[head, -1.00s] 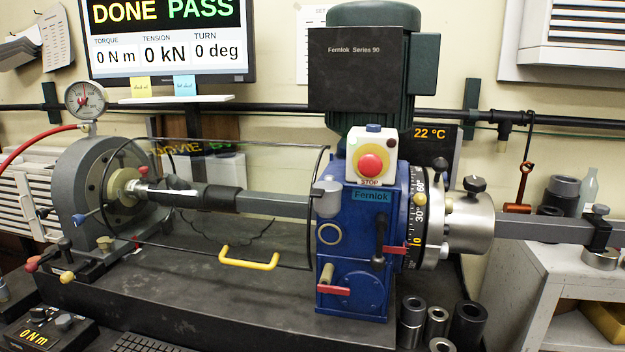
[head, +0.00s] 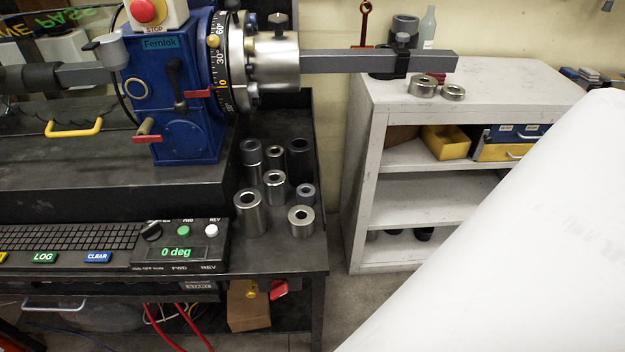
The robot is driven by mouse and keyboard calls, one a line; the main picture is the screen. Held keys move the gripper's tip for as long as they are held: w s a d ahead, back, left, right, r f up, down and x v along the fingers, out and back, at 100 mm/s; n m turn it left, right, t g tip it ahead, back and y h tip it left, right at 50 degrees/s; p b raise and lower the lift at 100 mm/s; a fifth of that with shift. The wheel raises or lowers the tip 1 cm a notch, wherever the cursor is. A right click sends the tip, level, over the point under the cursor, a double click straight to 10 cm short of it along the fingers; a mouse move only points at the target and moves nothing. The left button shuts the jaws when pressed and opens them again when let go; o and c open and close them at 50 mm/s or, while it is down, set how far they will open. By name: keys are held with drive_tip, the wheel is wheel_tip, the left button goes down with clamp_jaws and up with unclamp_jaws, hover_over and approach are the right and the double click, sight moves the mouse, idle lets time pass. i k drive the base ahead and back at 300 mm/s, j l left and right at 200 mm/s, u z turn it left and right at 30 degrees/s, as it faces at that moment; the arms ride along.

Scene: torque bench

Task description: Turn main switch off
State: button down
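A red handle (head: 278,288) shows under the front edge of the bench, near its right corner, with a small yellow part (head: 250,293) to its left. It may be the main switch; no label on it can be read, and its setting cannot be told. Above it, a control panel (head: 215,262) carries a black knob (head: 151,231), a green button (head: 183,230), a white button (head: 212,230) and a green "0 deg" display (head: 176,252). My gripper is not in view.
The blue Fernlok gearbox (head: 180,100) with a red stop button (head: 148,10) stands on the bench. Several metal sockets (head: 274,187) stand on its right end. A grey shelf unit (head: 470,80) is to the right, with a floor gap between. The lower right is blocked from sight.

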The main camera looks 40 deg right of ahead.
sight(280, 286)
drive_tip(key=k+l+z, duration=0.15)
drive_tip(key=k+l, duration=0.2)
drive_tip(key=k+l+z, duration=0.1)
drive_tip(key=k+l, duration=0.2)
drive_tip(key=l, duration=0.2)
